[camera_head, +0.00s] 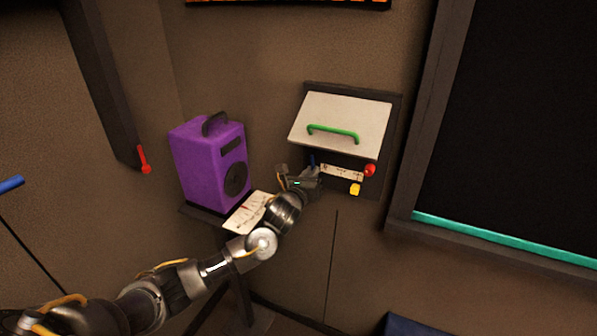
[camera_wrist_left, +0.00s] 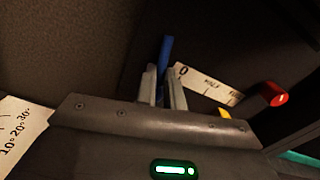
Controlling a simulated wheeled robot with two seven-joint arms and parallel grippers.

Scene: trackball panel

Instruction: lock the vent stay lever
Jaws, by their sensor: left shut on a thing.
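A white vent flap (camera_head: 341,119) with a green handle (camera_head: 333,132) hangs tilted out from a dark frame on the wall. Below it is a white scale strip (camera_head: 341,172), marked 0 at its left end in the left wrist view (camera_wrist_left: 205,84). A blue lever (camera_head: 311,159) stands near the 0 end. My left gripper (camera_wrist_left: 163,80) is shut on the blue lever (camera_wrist_left: 166,48), which sticks up between its two fingers. The lever's lower part is hidden by the gripper. A red knob (camera_head: 369,170) and a yellow piece (camera_head: 355,189) sit to the right. My right gripper is not in view.
A purple speaker-like box (camera_head: 209,163) stands on a shelf left of my arm, with a white dial card (camera_head: 247,212) beside it. A red handle (camera_head: 144,159) hangs further left. A dark window with a teal sill (camera_head: 500,238) is on the right.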

